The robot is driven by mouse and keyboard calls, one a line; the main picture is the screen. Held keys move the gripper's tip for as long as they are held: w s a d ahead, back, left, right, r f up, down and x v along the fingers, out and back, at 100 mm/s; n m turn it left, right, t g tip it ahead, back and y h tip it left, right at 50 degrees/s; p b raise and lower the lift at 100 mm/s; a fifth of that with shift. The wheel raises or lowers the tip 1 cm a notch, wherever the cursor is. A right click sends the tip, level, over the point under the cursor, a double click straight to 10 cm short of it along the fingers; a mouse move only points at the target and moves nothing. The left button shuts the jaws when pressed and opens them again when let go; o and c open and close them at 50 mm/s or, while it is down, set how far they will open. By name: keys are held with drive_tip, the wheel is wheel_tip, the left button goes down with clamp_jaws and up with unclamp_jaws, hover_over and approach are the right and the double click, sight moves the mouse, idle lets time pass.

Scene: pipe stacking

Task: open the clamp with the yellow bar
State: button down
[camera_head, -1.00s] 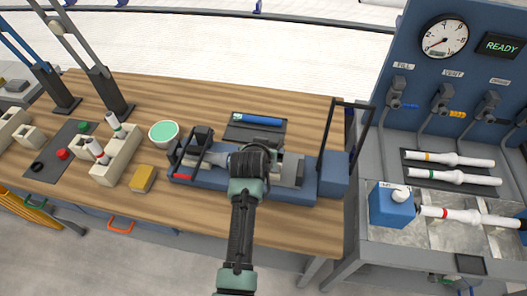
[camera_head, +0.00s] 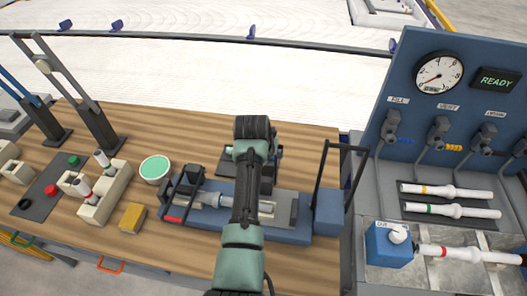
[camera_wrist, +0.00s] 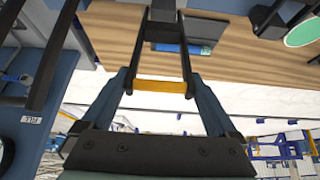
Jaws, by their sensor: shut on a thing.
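In the wrist view, my gripper (camera_wrist: 160,79) has its two fingers on the ends of the yellow bar (camera_wrist: 160,87). The bar crosses between two dark rods of a clamp handle, which run away from the camera. In the head view, my arm hides the yellow bar and my fingertips. The blue fixture (camera_head: 283,235) stands on the table under my arm. A light grey pipe (camera_head: 210,199) lies along it. At its left end is a clamp with a red bar (camera_head: 173,219). At its right end a dark frame (camera_head: 326,172) stands up.
A dark tray (camera_wrist: 208,29) with a blue item lies behind the fixture. A green-topped dish (camera_head: 155,169), a yellow block (camera_head: 132,217) and a beige pipe rack (camera_head: 97,208) stand left. The blue gauge panel (camera_head: 440,115) and a bench with pipes are on the right.

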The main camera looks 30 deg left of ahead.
drive_tip(key=shift+w+a+r, duration=0.1)
drive_tip(key=shift+w+r, duration=0.2)
drive_tip(key=shift+r, duration=0.15)
unclamp_jaws()
drive_tip(key=shift+f, duration=0.2)
drive_tip(key=b+v, duration=0.2)
drive_tip(key=v, duration=1.1)
